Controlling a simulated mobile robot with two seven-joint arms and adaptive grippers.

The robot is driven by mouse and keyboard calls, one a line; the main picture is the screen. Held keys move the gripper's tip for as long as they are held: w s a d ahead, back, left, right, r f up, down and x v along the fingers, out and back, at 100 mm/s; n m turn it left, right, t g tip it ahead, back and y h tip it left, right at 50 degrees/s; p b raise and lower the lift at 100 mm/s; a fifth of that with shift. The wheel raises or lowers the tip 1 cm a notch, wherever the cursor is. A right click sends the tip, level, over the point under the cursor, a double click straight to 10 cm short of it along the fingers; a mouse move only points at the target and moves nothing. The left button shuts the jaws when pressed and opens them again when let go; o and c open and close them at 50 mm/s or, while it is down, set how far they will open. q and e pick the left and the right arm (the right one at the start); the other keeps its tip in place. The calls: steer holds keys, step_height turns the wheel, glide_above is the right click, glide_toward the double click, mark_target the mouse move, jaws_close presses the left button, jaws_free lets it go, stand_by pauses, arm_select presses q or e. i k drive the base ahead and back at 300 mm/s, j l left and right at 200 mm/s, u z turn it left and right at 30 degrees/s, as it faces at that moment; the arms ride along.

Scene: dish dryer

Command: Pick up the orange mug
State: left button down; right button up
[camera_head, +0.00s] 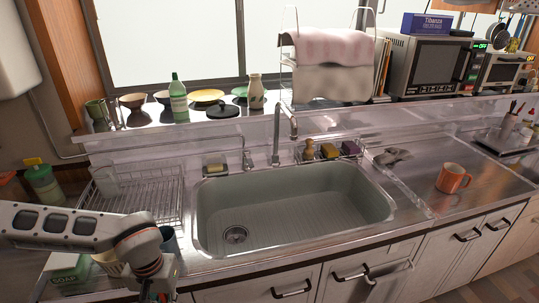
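The orange mug (453,178) stands upright on the metal counter (420,205) to the right of the sink. My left arm reaches in from the left, and part of my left gripper (157,290) shows at the bottom edge, far to the left of the mug. Its fingertips are cut off or too small to make out. My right gripper is not in view.
A wide sink (295,208) with a tall faucet (285,125) fills the middle. A wire dish rack (130,193) is on the left. The counter around the mug is clear.

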mark_target(450, 175)
steer(key=l+u, duration=0.4)
steer(key=l, duration=1.3)
steer(key=l+u, duration=0.1)
steer(key=l, duration=2.4)
steer(key=k, duration=0.05)
